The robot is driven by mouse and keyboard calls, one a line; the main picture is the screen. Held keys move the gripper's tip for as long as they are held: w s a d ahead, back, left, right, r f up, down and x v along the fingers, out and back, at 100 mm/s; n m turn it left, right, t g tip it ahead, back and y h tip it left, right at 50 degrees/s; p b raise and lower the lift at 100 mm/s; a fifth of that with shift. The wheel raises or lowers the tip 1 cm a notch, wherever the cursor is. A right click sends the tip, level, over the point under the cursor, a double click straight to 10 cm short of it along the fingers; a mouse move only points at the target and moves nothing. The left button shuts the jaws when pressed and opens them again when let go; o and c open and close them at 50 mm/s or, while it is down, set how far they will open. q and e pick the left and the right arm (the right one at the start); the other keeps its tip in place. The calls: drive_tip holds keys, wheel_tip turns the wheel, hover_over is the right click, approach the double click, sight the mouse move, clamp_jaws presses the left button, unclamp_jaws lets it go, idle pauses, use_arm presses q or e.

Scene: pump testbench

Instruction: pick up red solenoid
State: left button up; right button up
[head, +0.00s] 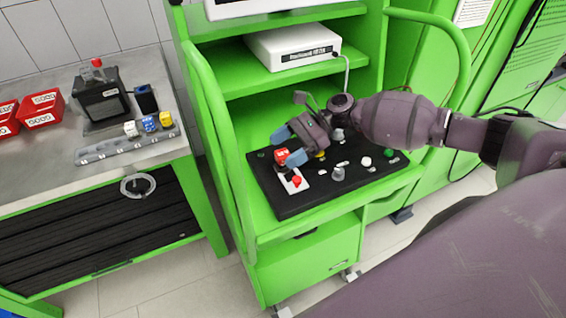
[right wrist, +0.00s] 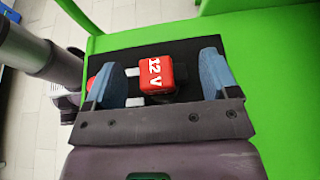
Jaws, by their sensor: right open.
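The red solenoid (right wrist: 158,73), marked "12 V", sits on the black test board between the fingers of my right gripper in the right wrist view. It also shows in the head view (head: 281,155), partly hidden by the fingers. My right gripper (right wrist: 160,80) is open, with one blue fingertip on each side of the solenoid and a visible gap on both sides. In the head view, my right gripper (head: 287,146) reaches in from the right over the board's left part. My left gripper does not show.
The black board (head: 325,196) on the green bench carries a white block with a red button (head: 296,181) and several small fittings. A white box (head: 292,47) stands on the shelf above. At left, a metal table (head: 40,168) holds red bins (head: 42,108) and a rack (head: 128,146) with coloured solenoids.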

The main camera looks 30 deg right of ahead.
sight(283, 151)
drive_tip(key=shift+w+a+f+b, duration=0.1)
drive_tip(key=shift+a+f+b, duration=0.25)
drive_tip(key=shift+f, duration=0.1)
drive_tip(key=shift+b+x, duration=0.45)
drive_tip(key=shift+x, duration=0.7)
drive_tip(key=shift+r, duration=0.1)
drive_tip(key=c, duration=1.1)
